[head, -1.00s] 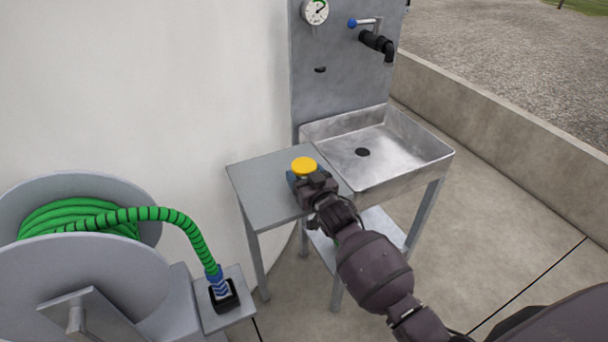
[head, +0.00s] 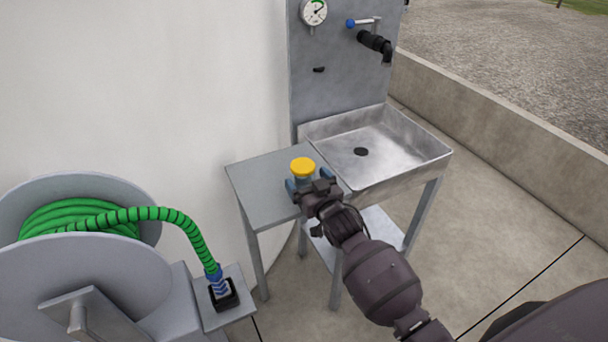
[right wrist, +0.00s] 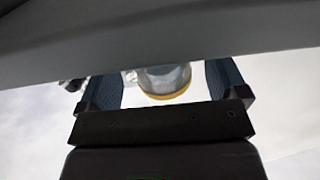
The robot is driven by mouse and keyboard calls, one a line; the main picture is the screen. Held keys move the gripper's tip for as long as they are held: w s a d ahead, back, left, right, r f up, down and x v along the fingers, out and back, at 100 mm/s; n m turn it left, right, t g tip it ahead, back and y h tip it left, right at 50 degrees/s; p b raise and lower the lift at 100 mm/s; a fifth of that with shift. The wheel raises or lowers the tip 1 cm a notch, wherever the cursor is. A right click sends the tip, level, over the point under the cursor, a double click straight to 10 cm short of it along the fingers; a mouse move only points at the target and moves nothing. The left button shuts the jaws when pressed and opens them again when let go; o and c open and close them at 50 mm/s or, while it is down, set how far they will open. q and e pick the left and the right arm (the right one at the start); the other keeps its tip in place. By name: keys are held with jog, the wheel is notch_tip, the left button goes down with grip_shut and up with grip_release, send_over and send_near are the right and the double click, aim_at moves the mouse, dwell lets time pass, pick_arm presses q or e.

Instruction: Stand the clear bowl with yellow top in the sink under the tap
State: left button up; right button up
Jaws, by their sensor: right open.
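The clear bowl with yellow top (head: 303,167) stands on the small grey side table (head: 258,190), left of the sink. My right gripper (head: 307,184) is open, with its blue finger pads on either side of the bowl. In the right wrist view the bowl (right wrist: 163,80) shows between the two pads, with visible gaps, its yellow rim towards the palm. The metal sink (head: 400,152) is empty, with a dark drain. The black tap (head: 377,43) with a blue-tipped lever is on the grey panel above it. My left gripper is not in view.
A reel with green hose (head: 70,218) stands at the left, its hose end in a black socket (head: 224,293). A gauge (head: 313,12) is on the panel. A low concrete wall (head: 500,110) runs behind the sink.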

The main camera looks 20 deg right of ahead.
jog(key=s, duration=0.9)
jog(key=shift+d+p, duration=0.15)
jog(key=shift+p, duration=0.3)
